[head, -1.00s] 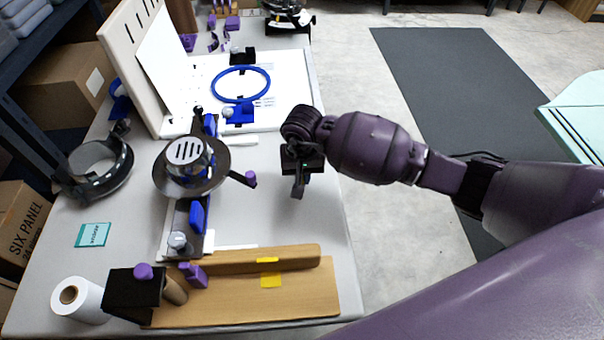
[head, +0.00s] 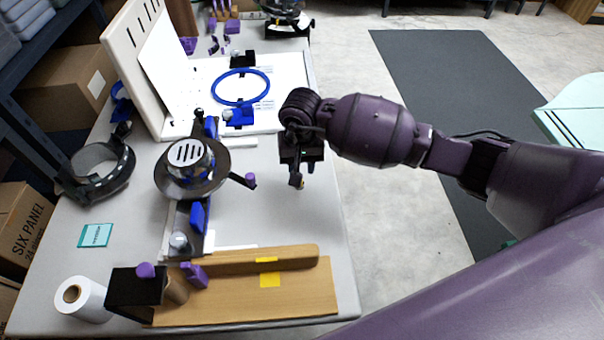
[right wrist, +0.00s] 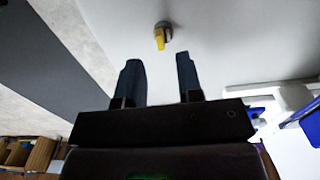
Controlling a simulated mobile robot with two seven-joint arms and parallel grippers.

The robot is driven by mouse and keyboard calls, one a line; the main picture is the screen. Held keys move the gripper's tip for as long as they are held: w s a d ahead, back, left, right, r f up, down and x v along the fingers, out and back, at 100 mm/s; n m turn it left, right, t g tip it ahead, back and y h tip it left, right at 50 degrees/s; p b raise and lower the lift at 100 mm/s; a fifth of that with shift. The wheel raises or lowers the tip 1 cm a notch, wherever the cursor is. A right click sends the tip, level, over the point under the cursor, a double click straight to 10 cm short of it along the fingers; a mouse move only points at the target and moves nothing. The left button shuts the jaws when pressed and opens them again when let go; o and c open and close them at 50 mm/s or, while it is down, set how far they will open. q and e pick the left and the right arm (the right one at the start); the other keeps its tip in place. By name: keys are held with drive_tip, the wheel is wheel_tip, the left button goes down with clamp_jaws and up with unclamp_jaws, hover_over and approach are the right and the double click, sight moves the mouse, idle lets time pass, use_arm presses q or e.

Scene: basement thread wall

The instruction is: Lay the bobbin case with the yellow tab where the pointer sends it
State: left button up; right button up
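The bobbin case with the yellow tab (right wrist: 163,31) is a small grey round piece on the pale table top. In the right wrist view it lies just beyond the fingertips, between their lines. In the head view only a bit of yellow (head: 302,186) shows beside the fingers. My right gripper (head: 297,181) hangs over the table's right side. Its two dark fingers (right wrist: 158,65) are apart with nothing between them. A dark arm with a purple tip (head: 249,181) sticks out from the round metal disc (head: 190,168); I cannot tell whether it is the pointer. My left gripper is out of view.
A wooden board (head: 305,298) with a yellow mark lies at the near edge. A blue hoop (head: 240,73) and a white slotted panel (head: 130,48) stand farther back. A white roll (head: 88,305) is at near left. The table between disc and right gripper is mostly clear.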

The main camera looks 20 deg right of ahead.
wheel_tip(320, 180, up, 7)
drive_tip(key=shift+r+p, duration=0.15)
drive_tip(key=shift+p, duration=0.25)
